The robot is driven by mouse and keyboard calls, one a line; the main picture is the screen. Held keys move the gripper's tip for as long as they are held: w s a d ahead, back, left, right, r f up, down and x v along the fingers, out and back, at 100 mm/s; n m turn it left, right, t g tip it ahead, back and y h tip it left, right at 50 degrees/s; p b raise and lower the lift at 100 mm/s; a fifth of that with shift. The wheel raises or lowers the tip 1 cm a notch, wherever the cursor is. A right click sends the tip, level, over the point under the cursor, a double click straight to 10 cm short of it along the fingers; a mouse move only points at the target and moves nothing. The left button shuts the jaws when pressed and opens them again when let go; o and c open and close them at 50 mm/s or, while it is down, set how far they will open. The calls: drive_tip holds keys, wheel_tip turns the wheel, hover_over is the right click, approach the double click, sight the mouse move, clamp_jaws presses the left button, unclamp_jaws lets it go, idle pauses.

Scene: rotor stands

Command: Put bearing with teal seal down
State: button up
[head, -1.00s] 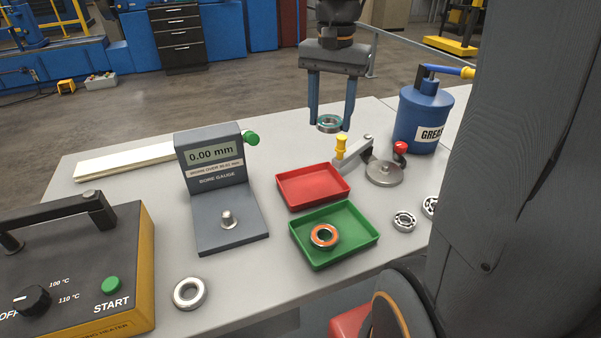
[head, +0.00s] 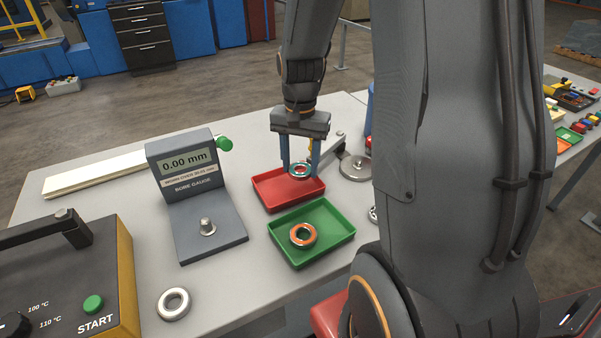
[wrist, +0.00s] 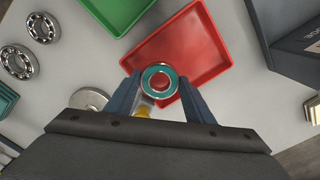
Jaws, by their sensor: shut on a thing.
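The bearing with the teal seal (head: 301,170) is held between the two blue fingers of my gripper (head: 300,168). In the wrist view the bearing (wrist: 160,82) shows its teal ring face between the fingertips of my gripper (wrist: 160,86). The red tray (wrist: 212,62) looks otherwise empty. The green tray (head: 338,246) in front of it holds a bearing with an orange seal (head: 303,236).
The bore gauge (head: 190,180) stands left of the trays. A plain ring (head: 173,304) lies near the heater (head: 100,255). A clamp fixture with a round metal base (head: 354,168) is close to the right of my gripper.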

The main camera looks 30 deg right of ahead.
sight(301, 186)
drive_tip(key=shift+f, duration=1.75)
drive_tip(key=shift+f, duration=0.1)
drive_tip(key=shift+f, duration=0.15)
drive_tip(key=shift+s+f, duration=0.25)
drive_tip(key=shift+f, duration=0.15)
drive_tip(key=o, duration=0.8)
drive_tip(key=shift+s+a, duration=0.1)
wheel_tip(301, 186, up, 13)
drive_tip(key=b, duration=0.2)
drive_tip(key=s+a+f+n, duration=0.2)
drive_tip(key=s+a+n, duration=0.1)
drive_tip(key=s+a+f+n, duration=0.3)
drive_tip(key=s+a+f+n+t, duration=0.1)
drive_tip(key=s+a+f+n, duration=0.1)
drive_tip(key=s+a+n, duration=0.1)
drive_tip(key=shift+s+a+f, duration=0.2)
drive_tip(key=shift+f, duration=0.15)
